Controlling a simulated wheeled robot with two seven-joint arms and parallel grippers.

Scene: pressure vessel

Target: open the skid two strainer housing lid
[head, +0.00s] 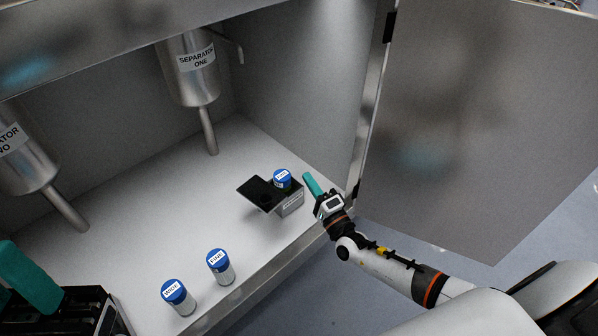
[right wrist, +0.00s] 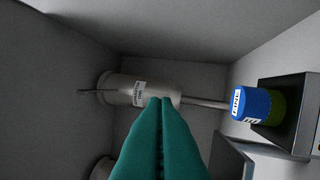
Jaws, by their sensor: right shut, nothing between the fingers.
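A small grey box (head: 291,204) with a label too small to read stands near the front right edge of the white cabinet floor; it looks like the strainer housing. A dark flat panel (head: 256,192), apparently its lid, juts out to the left of the box. A blue-capped jar (head: 282,180) sits at the box's top; it also shows in the right wrist view (right wrist: 250,106). My right gripper (head: 310,181) is shut and empty, just right of the box and apart from it. My left gripper (head: 30,278) shows only partly at lower left, so its opening is unclear.
Two blue-capped jars (head: 220,266) (head: 178,297) stand near the front edge. The separator one vessel (head: 190,75) hangs at the back, another vessel (head: 22,160) at the left. An open door panel (head: 470,130) stands at the right. The middle floor is clear.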

